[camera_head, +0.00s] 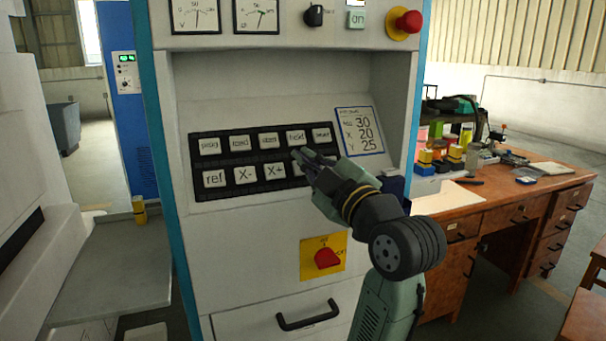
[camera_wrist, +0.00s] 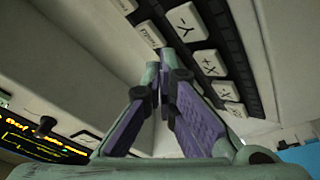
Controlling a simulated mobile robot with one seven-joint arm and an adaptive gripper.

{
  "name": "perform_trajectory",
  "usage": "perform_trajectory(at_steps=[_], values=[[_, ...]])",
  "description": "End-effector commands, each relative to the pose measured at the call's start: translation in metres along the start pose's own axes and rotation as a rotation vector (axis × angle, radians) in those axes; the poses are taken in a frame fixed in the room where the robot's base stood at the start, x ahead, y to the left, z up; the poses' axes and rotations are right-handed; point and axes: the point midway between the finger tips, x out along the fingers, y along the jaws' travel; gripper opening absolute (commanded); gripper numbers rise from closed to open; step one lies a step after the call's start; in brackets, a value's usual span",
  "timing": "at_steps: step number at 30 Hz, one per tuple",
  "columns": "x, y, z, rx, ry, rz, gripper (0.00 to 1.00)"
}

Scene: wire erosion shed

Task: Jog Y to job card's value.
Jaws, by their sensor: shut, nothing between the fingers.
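The keypad (camera_head: 196,199) is a black panel with two rows of pale keys on the machine's sloped face. The lower row shows rel (camera_head: 215,179), X- (camera_head: 245,174) and X+ (camera_head: 275,170); my gripper covers the keys to their right. In the wrist view the Y- key (camera_wrist: 187,22) is clear, just beyond my fingertips. The job card (camera_head: 360,131) right of the keypad reads 30, X 20, Y 25. My gripper (camera_head: 303,155) is shut and empty, its tips close to the keypad near the hold key (camera_head: 296,136); I cannot tell whether they touch it.
Above are two dials (camera_head: 195,16), a black knob (camera_head: 313,16) and a red emergency button (camera_head: 408,22). A red switch (camera_head: 327,258) on a yellow plate sits below. A lit screen (camera_wrist: 40,135) shows in the wrist view, its text unreadable. A cluttered wooden desk (camera_head: 470,200) stands right.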

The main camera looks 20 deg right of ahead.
Motion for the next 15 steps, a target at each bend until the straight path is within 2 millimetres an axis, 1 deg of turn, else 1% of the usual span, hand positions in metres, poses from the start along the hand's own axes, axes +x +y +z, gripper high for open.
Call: perform_trajectory(at_steps=[1, 6, 15], values=[[0.0033, -0.005, 0.0041, 0.001, 0.0, -0.002, 0.0], [0.0099, -0.0081, 0.0075, -0.001, 0.0, 0.0, 0.0], [0.0113, -0.0082, 0.0079, -0.001, 0.0, 0.0, 0.0]])
